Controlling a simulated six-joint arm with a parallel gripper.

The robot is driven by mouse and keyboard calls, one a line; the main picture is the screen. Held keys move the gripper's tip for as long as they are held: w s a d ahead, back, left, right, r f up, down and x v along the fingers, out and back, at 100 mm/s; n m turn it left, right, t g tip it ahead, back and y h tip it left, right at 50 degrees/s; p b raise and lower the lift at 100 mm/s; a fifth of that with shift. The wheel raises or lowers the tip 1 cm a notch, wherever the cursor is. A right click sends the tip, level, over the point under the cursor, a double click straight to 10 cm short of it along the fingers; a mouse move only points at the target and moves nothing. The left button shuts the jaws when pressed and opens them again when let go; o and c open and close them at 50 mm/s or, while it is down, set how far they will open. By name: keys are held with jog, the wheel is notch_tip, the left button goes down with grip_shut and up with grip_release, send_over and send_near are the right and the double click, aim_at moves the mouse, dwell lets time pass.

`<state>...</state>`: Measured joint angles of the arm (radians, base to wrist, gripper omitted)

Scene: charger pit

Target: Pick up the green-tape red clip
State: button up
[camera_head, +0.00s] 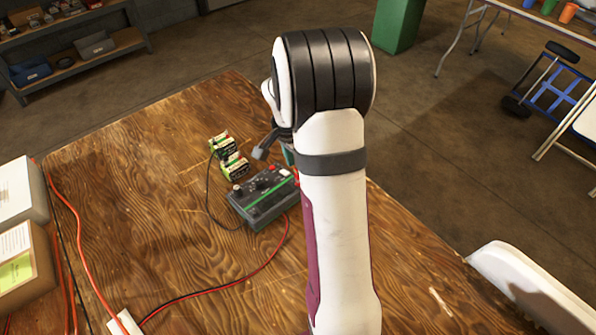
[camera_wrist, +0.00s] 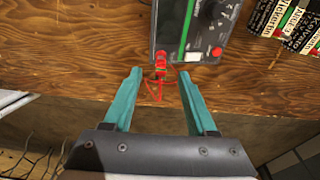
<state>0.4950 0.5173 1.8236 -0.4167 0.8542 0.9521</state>
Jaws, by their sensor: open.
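A small red clip (camera_wrist: 160,62) lies at the near edge of the dark charger box in the wrist view, with thin red wire looping below it. I cannot make out green tape on the clip itself. The charger (camera_wrist: 168,28) has a green stripe and a red knob; it also shows in the head view (camera_head: 262,204). My gripper (camera_wrist: 160,75) is open, with its teal fingertips apart on the left and right of the clip, and nothing is held. In the head view my arm hides most of the gripper and the clip.
Battery packs (camera_head: 235,166) stand beside the charger on the wooden table (camera_head: 140,190). Red and black cables run across the tabletop. Boxes (camera_head: 28,265) sit at the left edge. The table's edge shows close under my gripper in the wrist view. The left of the tabletop is mostly clear.

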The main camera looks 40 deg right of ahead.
notch_tip(320, 180, down, 2)
jog(key=shift+d, duration=0.15)
grip_shut()
jog(key=shift+r, duration=0.6)
notch_tip(320, 180, up, 3)
jog(key=s+d+r, duration=0.5)
jog(key=s+r, duration=0.2)
jog(key=s, duration=0.3)
jog(key=shift+s, duration=0.25)
